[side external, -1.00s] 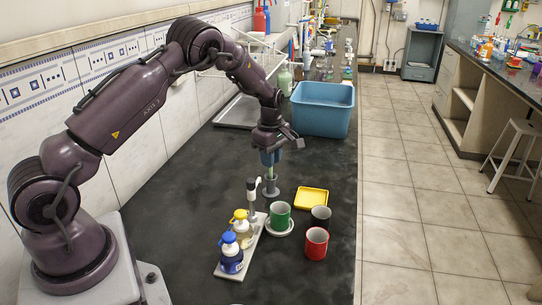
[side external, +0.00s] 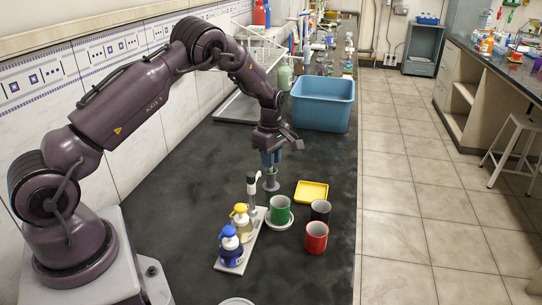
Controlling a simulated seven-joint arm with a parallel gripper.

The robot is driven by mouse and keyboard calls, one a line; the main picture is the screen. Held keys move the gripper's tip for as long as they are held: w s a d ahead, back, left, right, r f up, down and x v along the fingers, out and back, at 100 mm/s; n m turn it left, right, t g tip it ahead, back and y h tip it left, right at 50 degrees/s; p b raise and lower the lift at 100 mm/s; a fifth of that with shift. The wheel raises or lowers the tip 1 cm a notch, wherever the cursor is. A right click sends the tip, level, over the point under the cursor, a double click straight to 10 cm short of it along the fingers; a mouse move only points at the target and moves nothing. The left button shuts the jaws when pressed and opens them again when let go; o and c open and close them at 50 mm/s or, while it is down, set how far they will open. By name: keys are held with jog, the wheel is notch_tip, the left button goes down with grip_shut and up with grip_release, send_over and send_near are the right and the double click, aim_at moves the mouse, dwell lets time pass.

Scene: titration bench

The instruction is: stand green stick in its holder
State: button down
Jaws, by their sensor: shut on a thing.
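My gripper (side external: 271,160) points straight down over the dark bench and is shut on a thin upright stick, taken to be the green stick (side external: 270,172). Only a short greenish part shows below the fingers. The grey holder (side external: 271,184), with a round foot, stands directly below. The stick's lower end is at or inside the holder's top; I cannot tell how deep it reaches.

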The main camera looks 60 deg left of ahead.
jog(key=shift+f, duration=0.8)
jog(key=c, duration=0.6)
grip_release()
jog(key=shift+o, duration=0.2)
jog(key=shift+r, duration=3)
